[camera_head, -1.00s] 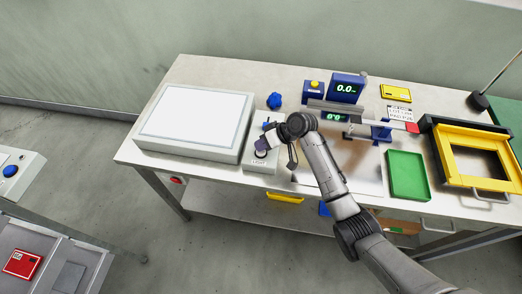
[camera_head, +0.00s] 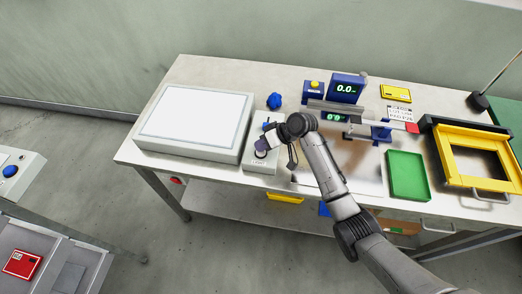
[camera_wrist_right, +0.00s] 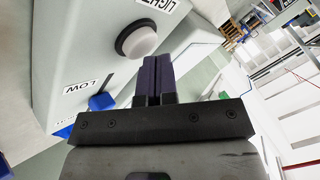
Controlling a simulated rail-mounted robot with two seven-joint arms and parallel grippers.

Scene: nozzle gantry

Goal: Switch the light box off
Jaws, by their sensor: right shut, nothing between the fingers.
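The light box (camera_head: 195,120) lies on the left of the bench, a flat white panel in a pale frame. A grey control box (camera_head: 258,167) stands against its right side. In the right wrist view the control box carries a round whitish button (camera_wrist_right: 140,41) in a black collar, beside a partly cut-off label reading "LIGH". A blue lever or knob (camera_wrist_right: 102,101) sits near a "LOW" label. My right gripper (camera_wrist_right: 154,66) is shut and empty, its dark purple fingertips close beside the button; contact cannot be told. My left gripper is not in view.
A blue knob-like object (camera_head: 274,101) stands behind the control box. Blue instruments with displays (camera_head: 346,88), a green tray (camera_head: 407,175) and a yellow frame (camera_head: 449,167) fill the right side. The bench's front edge runs just below the control box.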

